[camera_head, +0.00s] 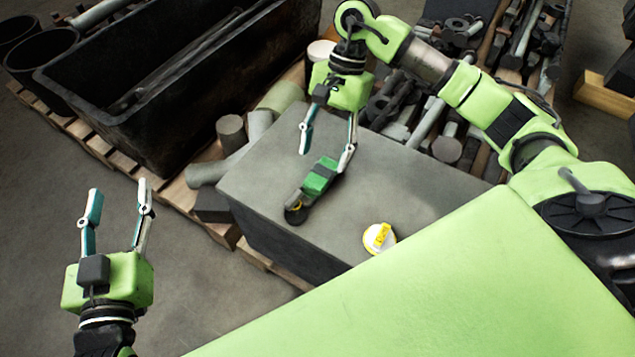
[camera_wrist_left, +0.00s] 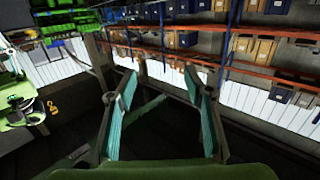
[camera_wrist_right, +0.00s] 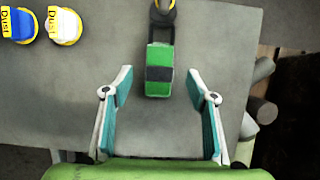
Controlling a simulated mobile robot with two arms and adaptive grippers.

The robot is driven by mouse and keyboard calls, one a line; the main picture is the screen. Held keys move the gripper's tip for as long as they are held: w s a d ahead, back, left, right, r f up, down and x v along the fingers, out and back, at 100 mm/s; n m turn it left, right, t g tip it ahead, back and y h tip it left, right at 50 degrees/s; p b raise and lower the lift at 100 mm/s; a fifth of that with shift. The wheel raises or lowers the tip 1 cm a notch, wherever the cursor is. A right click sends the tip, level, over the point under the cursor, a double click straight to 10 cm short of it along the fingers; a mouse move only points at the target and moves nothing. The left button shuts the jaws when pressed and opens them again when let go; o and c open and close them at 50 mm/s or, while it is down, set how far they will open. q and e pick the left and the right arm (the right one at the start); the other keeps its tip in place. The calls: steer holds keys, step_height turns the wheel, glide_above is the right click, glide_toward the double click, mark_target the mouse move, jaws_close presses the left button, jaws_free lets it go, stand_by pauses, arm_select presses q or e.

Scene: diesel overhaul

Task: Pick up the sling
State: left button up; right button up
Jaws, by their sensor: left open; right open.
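A green block-shaped item with a black band and a dark round end (camera_head: 320,176) lies on the grey top of a large block. It looks like the sling, though its form is hard to be sure of. In the right wrist view the green item (camera_wrist_right: 158,60) lies centred, just beyond the fingertips. My right gripper (camera_head: 323,160) is open above it, pointing down, with a finger to either side. Its open fingers also show in the right wrist view (camera_wrist_right: 160,78). My left gripper (camera_head: 119,188) is open and empty over the floor at the left; the left wrist view (camera_wrist_left: 160,75) shows nothing between its fingers.
A white-and-yellow cap (camera_head: 379,238) sits on the grey block top (camera_head: 270,165); a blue-and-yellow cap (camera_wrist_right: 18,24) is beside it. A dark open bin (camera_head: 120,120) and cylinders (camera_head: 231,131) stand behind left. Metal parts crowd the pallet behind right.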

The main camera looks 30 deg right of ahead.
mark_target(318, 177)
steer(key=shift+x, duration=1.35)
steer(key=b+x, duration=0.1)
steer(key=x, duration=0.3)
steer(key=shift+r+b, duration=0.1)
steer(key=shift+b, duration=0.2)
steer(key=shift+a+f, duration=0.1)
steer(key=shift+f, duration=0.1)
arm_select(q)
step_height(318, 177, up, 9)
steer(key=s+t+h, duration=0.1)
steer(key=t+h, duration=0.1)
steer(key=t, duration=0.2)
steer(key=shift+s+d+r+t, duration=0.15)
steer(key=shift+s+d+t, duration=0.05)
steer(key=shift+d+t, duration=0.25)
arm_select(e)
steer(key=c, duration=1.4)
